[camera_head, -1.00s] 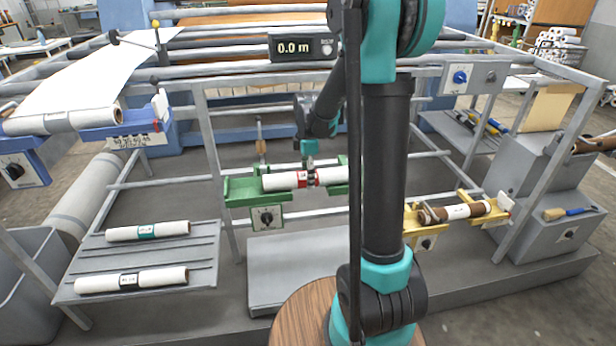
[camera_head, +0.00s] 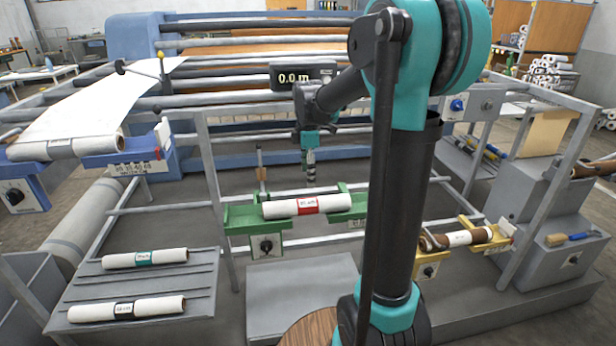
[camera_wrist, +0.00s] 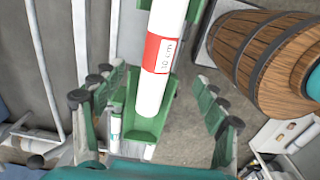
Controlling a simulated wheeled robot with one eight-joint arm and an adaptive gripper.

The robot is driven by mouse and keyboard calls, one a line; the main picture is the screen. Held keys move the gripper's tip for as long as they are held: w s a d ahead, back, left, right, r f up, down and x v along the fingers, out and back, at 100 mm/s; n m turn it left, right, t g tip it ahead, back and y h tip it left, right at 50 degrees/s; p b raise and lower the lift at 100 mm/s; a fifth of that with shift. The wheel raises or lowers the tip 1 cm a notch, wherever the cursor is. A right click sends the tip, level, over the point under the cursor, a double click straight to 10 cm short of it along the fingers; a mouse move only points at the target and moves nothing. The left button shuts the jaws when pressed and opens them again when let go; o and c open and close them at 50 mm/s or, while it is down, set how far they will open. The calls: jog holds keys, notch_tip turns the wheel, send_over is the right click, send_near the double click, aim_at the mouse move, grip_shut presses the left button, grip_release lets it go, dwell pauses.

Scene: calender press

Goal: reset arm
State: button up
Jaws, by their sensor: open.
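My gripper (camera_head: 311,183) is open and empty, pointing down just above and behind a white roll with a red label (camera_head: 293,207). The roll lies across the green cradle (camera_head: 240,218), with a visible gap to my gripper. The dark column of my arm hides the cradle's right end. In the wrist view, the fingers of my gripper (camera_wrist: 160,78) are spread wide to either side of the red-labelled roll (camera_wrist: 152,92), which rests on the green cradle (camera_wrist: 158,128) below.
A brown-ended roll (camera_head: 458,239) sits in a yellow cradle (camera_head: 427,257) at right. Frame bars and a 0.0 m display (camera_head: 304,76) stand around my arm.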

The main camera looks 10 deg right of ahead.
jog(key=s+d+f+m+t, duration=0.2)
jog(key=s+f+m, duration=0.4)
jog(key=s+m, duration=0.3)
jog(key=s+d+f+m+t, duration=0.2)
jog(key=s+f+m, duration=0.5)
jog(key=s, duration=0.6)
jog(key=shift+f+m, duration=0.15)
jog(key=shift+m, duration=0.85)
